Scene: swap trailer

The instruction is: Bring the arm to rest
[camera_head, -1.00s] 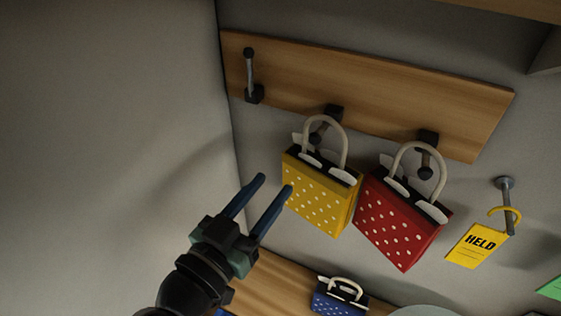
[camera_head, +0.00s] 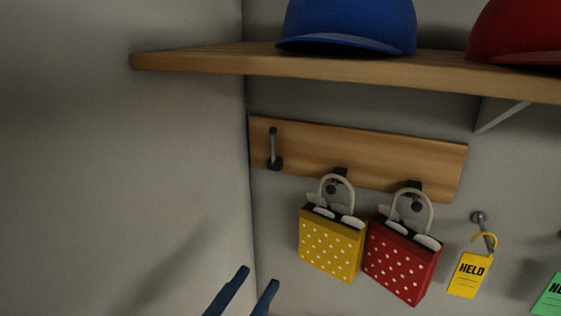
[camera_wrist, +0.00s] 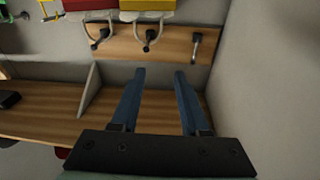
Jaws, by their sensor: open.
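My gripper (camera_head: 245,293) shows only its two blue fingertips at the bottom edge of the head view. The fingers are apart with nothing between them. In the wrist view my gripper (camera_wrist: 160,75) is also open and empty, its fingers pointing toward the wooden hook board (camera_wrist: 120,45). It is to the left of and below the yellow bag in the head view, apart from it.
A yellow dotted bag (camera_head: 332,245) and a red dotted bag (camera_head: 402,262) hang from the hook board (camera_head: 310,150); its left hook (camera_head: 273,150) is bare. A shelf (camera_head: 200,62) above holds a blue cap (camera_head: 348,28) and a red cap (camera_head: 520,35).

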